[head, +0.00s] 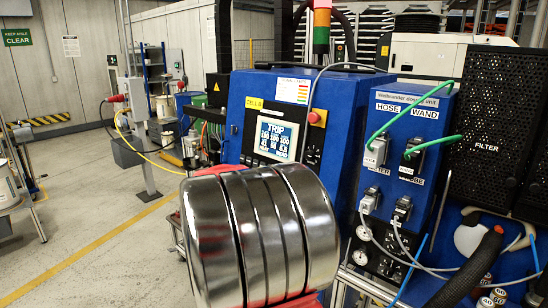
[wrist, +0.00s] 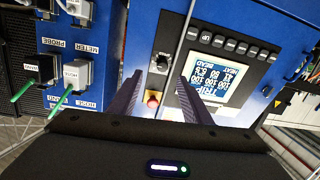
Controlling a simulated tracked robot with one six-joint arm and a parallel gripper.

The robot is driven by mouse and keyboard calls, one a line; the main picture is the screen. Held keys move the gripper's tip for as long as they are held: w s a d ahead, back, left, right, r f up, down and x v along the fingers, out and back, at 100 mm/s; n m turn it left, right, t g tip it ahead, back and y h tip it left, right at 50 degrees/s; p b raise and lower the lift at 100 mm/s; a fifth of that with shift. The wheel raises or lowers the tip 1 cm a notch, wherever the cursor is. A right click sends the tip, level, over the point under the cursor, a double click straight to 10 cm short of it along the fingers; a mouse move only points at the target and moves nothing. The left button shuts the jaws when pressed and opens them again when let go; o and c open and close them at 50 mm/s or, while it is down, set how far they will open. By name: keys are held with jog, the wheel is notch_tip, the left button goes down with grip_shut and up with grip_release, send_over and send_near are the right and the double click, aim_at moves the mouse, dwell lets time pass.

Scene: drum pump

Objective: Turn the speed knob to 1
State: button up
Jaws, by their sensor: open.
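A dark knob (wrist: 161,62) on a pale plate sits on the blue cabinet face in the wrist view, which is upside down. It looks like the speed knob, but I cannot read its marks or setting. My gripper (wrist: 161,76) is open, with one dark finger on each side of the knob in the picture. The fingers appear apart from the knob; the depth gap is hard to judge. In the head view my gripper is not visible, and I cannot clearly make out the knob beside the screen.
A red stop button (head: 317,118) sits above the knob's area; it also shows between my fingers in the wrist view (wrist: 152,98). The screen (head: 275,138) reads TRIP. The hose and wand unit (head: 420,110) has green and grey cables to the right. Open floor (head: 110,245) lies left.

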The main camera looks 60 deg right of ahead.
aim_at(308, 156)
jog(key=shift+w+d+r+m+h, duration=0.15)
jog(key=shift+d+m+h, duration=0.15)
jog(key=shift+d, duration=0.7)
jog(key=shift+w+d+r+m+h, duration=0.1)
jog(key=shift+w+d+m+h, duration=0.15)
jog(key=shift+d, duration=0.7)
jog(key=shift+s+d, duration=0.1)
jog(key=shift+t, duration=0.3)
jog(key=d, duration=0.9)
jog(key=s+d, duration=0.1)
jog(key=d, duration=0.3)
jog(key=shift+d, duration=0.25)
